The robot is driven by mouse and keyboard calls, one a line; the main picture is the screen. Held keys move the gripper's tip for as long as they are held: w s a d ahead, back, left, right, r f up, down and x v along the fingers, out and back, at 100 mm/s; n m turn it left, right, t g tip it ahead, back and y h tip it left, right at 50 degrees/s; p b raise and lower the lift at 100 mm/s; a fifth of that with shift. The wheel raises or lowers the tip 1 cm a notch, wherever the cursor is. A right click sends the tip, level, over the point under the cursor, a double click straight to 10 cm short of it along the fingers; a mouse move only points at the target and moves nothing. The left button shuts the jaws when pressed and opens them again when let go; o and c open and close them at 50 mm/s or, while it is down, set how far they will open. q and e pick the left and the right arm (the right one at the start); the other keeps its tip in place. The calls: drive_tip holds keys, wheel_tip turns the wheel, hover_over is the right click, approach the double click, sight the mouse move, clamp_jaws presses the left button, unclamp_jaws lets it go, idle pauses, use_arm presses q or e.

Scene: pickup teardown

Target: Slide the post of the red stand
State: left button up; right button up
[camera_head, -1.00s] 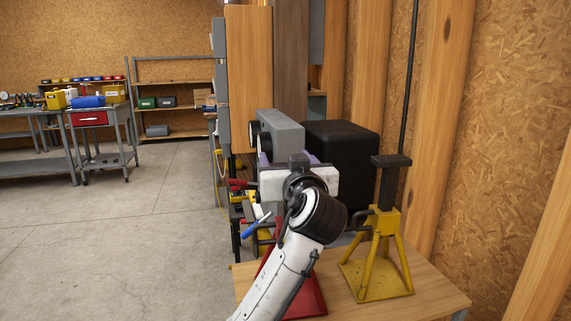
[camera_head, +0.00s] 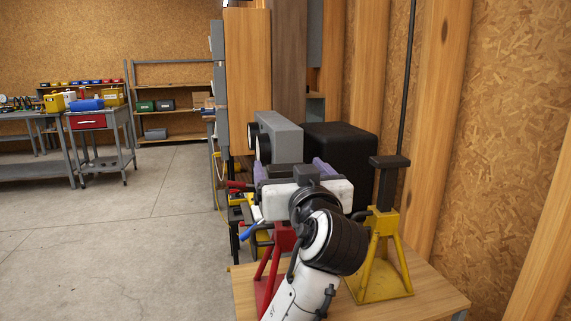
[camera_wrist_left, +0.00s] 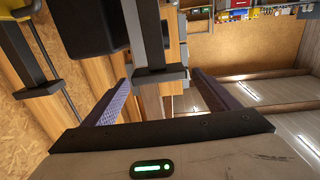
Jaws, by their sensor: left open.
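The red stand (camera_head: 283,238) stands on the wooden table, partly hidden behind my left arm. In the left wrist view a dark post (camera_wrist_left: 148,32), apparently the red stand's, runs from the top edge to a flat saddle (camera_wrist_left: 160,79). My left gripper (camera_head: 292,168) is open, with its purple fingers spread. In the left wrist view its fingers (camera_wrist_left: 163,80) lie on either side of the saddle, with gaps visible. I cannot tell the depth between them. My right gripper is not in view.
A yellow stand (camera_head: 382,225) with a dark post stands to the right on the table (camera_head: 430,290). A black box (camera_head: 345,150) and a grey unit (camera_head: 280,135) are behind the gripper. The wooden wall is close on the right; open floor (camera_head: 130,240) lies left.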

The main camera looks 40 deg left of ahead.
use_arm(q)
drive_tip(key=v, duration=0.4)
idle(0.5)
